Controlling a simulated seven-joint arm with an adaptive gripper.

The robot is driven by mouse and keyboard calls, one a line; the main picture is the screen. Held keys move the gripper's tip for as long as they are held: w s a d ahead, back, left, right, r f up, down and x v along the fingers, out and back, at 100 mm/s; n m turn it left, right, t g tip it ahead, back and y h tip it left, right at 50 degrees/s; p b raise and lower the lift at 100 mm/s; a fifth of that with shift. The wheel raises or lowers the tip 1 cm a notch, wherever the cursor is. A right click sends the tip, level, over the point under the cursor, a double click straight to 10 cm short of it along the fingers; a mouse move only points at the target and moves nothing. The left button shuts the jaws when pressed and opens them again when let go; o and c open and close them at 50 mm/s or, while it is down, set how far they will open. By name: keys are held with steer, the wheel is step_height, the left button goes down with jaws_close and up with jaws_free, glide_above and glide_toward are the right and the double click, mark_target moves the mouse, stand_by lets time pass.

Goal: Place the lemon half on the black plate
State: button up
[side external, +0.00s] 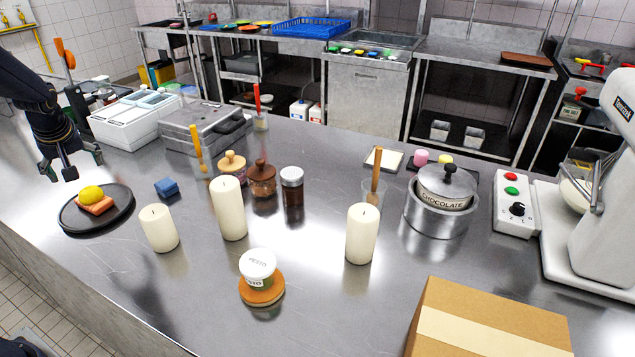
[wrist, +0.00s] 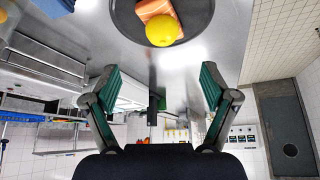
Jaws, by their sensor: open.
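The black plate (side external: 68,215) lies at the left end of the steel counter. The yellow lemon half (side external: 91,193) is on it, resting on or against an orange-pink piece (side external: 99,207), which looks like salmon. In the wrist view the lemon half (wrist: 162,30), the orange-pink piece (wrist: 152,9) and part of the plate (wrist: 203,14) show at the top. My gripper (side external: 70,173) is open and empty, above and behind the plate, apart from the lemon. In the wrist view its fingers (wrist: 162,88) are spread with nothing between them.
A blue block (side external: 166,188) lies right of the plate. Candles (side external: 159,229), jars (side external: 292,187) and a pesto cup on a wooden coaster (side external: 259,270) stand farther right. A white machine (side external: 130,120) and a grey grill press (side external: 196,127) stand behind. The counter just around the plate is clear.

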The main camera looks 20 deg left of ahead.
steer(key=s+d+r+m+t+h, duration=0.1)
steer(key=s+d+r+m+h, duration=0.15)
steer(key=d, duration=0.65)
steer(key=s+d+r+m+t+h, duration=0.15)
steer(key=d+r+m, duration=0.25)
steer(key=d, duration=0.5)
steer(key=s+d+r+m+h, duration=0.1)
steer(key=s+d+r+m, duration=0.2)
steer(key=s+d+m, duration=0.4)
steer(key=shift+s+d+t, duration=0.35)
steer(key=shift+s+d, duration=0.6)
steer(key=shift+d, duration=0.3)
